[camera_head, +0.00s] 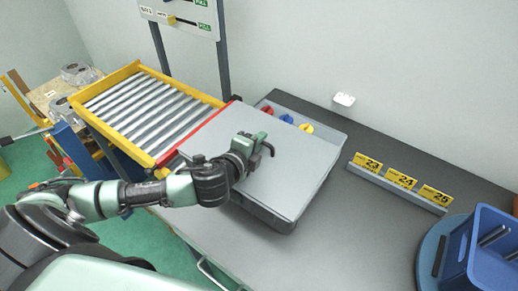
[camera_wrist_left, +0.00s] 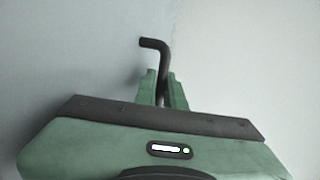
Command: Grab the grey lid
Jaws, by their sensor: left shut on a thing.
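The grey lid (camera_head: 292,178) is a broad flat plate over a grey box (camera_head: 262,214) on the dark table. A strip at the box's far side is uncovered and shows red, blue and yellow pieces. My left gripper (camera_head: 262,145) is over the lid's middle, shut on a black bent rod (camera_wrist_left: 153,44). In the left wrist view the rod stands between the green fingertips (camera_wrist_left: 162,88) and bends left at its top. I cannot tell whether the rod is joined to the lid. The gripper hides part of the lid. My right gripper is out of view.
A yellow-framed roller conveyor (camera_head: 130,70) with a red end bar adjoins the box's left. Yellow number signs (camera_head: 401,179) stand to the right. A blue crate (camera_head: 490,245) stands on a round blue base at the right edge. The table between them is clear.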

